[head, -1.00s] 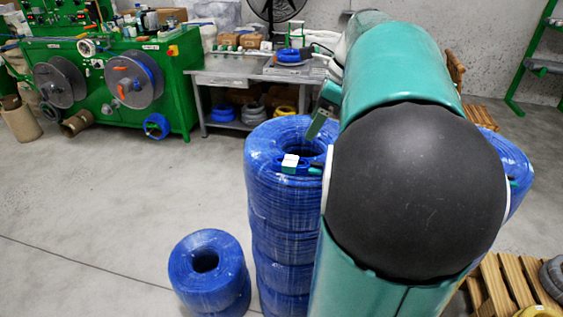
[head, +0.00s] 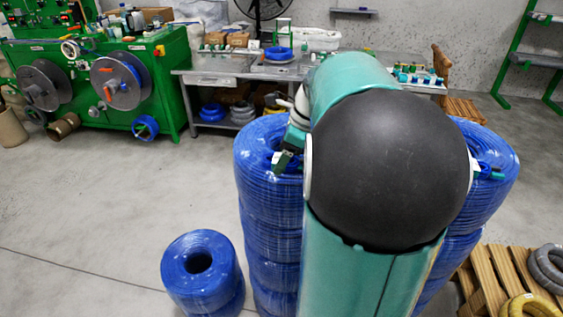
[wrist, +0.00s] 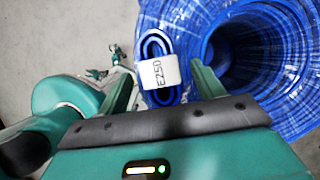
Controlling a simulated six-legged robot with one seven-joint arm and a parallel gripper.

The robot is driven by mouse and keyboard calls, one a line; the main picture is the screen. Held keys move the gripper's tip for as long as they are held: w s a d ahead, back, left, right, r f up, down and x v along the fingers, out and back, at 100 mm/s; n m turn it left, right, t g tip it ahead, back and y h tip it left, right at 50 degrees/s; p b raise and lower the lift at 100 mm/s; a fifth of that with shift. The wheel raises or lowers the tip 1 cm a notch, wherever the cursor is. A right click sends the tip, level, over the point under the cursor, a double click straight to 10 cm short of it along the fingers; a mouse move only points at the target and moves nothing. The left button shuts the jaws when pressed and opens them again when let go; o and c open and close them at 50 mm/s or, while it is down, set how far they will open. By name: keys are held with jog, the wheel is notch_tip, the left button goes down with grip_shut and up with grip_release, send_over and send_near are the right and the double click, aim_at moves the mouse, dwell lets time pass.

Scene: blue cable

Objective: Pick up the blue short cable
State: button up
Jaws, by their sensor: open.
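The blue short cable (wrist: 151,47) is a small coiled bundle with a white band marked E250. In the wrist view it lies at the rim of a large blue coil (wrist: 285,100), just left of the coil's dark hole. My gripper (wrist: 164,80) is open, with one green finger to the left of the cable and one to the right. The fingers stand apart from the band. In the head view my gripper (head: 287,160) is over the top of the left tall stack of blue coils (head: 268,215), and it mostly hides the short cable there.
A shorter blue coil stack (head: 200,272) stands front left. Another tall stack (head: 488,190) is behind my arm at right, with a small bundle on top. A wooden pallet (head: 490,285) is at lower right. A workbench (head: 235,70) and green machine (head: 85,75) stand behind. The left floor is clear.

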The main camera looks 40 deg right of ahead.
jog(key=c, duration=1.1)
jog(key=shift+r, duration=0.25)
